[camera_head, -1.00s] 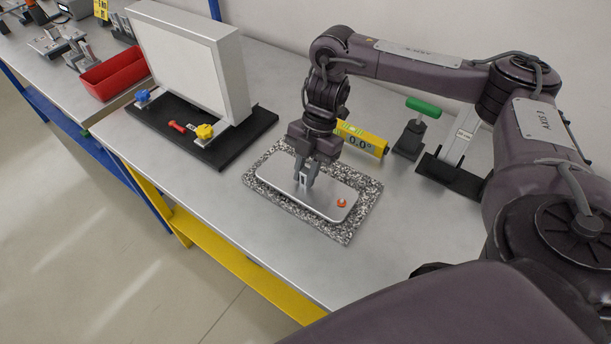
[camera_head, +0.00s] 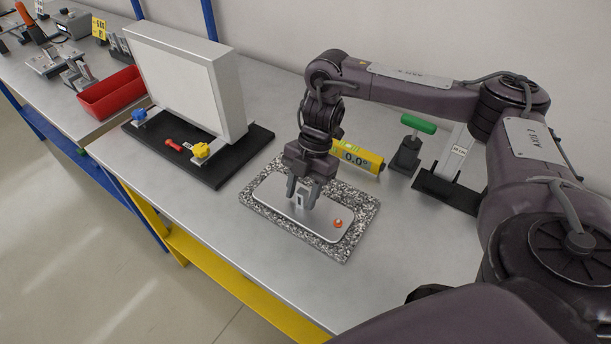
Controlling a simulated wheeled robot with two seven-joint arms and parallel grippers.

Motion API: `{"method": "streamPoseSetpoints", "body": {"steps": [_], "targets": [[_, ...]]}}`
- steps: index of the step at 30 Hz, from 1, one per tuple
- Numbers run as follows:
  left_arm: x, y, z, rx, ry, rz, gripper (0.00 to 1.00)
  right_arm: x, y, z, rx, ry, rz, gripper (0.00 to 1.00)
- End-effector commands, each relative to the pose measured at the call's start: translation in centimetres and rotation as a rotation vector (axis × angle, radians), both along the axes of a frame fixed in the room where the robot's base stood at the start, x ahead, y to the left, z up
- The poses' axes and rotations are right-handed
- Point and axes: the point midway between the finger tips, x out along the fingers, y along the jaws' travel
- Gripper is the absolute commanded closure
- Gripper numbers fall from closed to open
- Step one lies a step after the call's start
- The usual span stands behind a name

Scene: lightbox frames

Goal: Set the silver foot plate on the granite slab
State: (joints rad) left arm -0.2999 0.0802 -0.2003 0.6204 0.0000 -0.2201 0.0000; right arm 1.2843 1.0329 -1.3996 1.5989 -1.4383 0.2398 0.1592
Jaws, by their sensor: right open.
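The silver foot plate (camera_head: 270,189) lies flat on the speckled granite slab (camera_head: 342,250), with a rim of granite showing around it. A small orange knob (camera_head: 338,223) sits near the plate's right end. My right gripper (camera_head: 302,203) is open over the middle of the plate, with its fingers on either side of a small upright grey piece on the plate. The fingers hide part of that piece, so I cannot tell if they touch it. My left gripper is not in view.
A lightbox panel (camera_head: 180,82) on a black base with blue and yellow knobs stands left of the slab. A yellow digital level (camera_head: 358,157), a green-handled tool (camera_head: 418,125) and a black-based stand (camera_head: 447,190) are behind and right. A red bin (camera_head: 110,92) is far left. Bare table lies in front.

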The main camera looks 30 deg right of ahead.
Motion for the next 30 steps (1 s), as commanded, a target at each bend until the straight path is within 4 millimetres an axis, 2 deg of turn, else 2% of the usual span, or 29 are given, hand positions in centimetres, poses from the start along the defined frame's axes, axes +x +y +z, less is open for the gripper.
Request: {"method": "streamPoseSetpoints", "body": {"steps": [12, 16, 21, 30], "targets": [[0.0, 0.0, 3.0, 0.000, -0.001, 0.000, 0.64, 1.3, -2.7, 7.6, -0.002, -0.006, -0.002, 0.58], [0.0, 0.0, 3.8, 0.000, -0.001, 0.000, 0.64, 1.6, -3.4, 9.4, -0.001, -0.005, -0.001, 0.58], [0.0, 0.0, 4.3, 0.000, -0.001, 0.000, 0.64, 1.7, -4.0, 10.7, 0.000, -0.002, -0.001, 0.58], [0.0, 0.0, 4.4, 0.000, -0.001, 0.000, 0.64, 1.8, -4.1, 10.9, 0.000, -0.001, 0.001, 0.58]]}}
